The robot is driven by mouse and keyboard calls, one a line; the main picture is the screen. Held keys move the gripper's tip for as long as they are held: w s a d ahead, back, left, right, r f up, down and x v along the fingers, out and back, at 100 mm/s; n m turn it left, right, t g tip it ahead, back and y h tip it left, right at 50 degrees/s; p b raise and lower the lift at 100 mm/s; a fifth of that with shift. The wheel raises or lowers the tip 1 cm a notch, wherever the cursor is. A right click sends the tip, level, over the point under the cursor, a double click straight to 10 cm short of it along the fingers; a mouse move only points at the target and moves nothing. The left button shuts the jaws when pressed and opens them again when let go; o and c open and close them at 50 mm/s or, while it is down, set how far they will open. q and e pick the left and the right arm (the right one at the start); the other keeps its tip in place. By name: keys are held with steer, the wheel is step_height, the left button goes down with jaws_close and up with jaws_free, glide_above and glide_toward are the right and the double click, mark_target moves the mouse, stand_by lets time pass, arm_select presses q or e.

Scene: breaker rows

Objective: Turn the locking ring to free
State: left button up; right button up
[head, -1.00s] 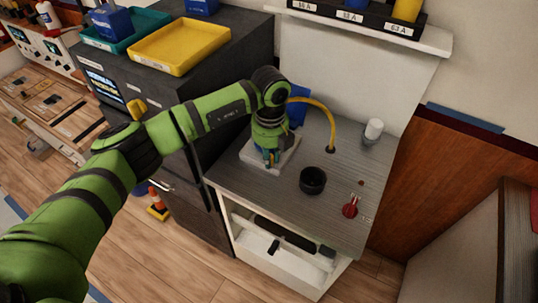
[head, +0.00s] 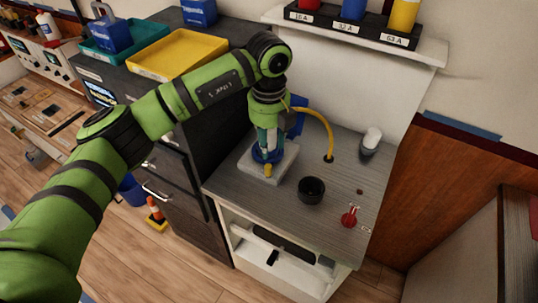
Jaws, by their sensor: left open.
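My left gripper (head: 267,143) points down over a blue ring-shaped part (head: 258,155), which looks like the locking ring, on a pale square block (head: 281,167). Its fingers are open and stand at the blue part; whether they touch it I cannot tell. A small yellow piece (head: 268,171) shows at the front of the ring. The gripper hides much of the ring, and I cannot read its turn position. A blue plug-like body (head: 299,116) with a yellow cable (head: 327,127) stands behind the gripper. My right gripper is not in view.
A shelf (head: 430,50) with labelled coloured plugs is above. A yellow tray (head: 178,56) lies on the dark cabinet.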

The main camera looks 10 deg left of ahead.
arm_select(q)
steer(key=shift+r, duration=1.55)
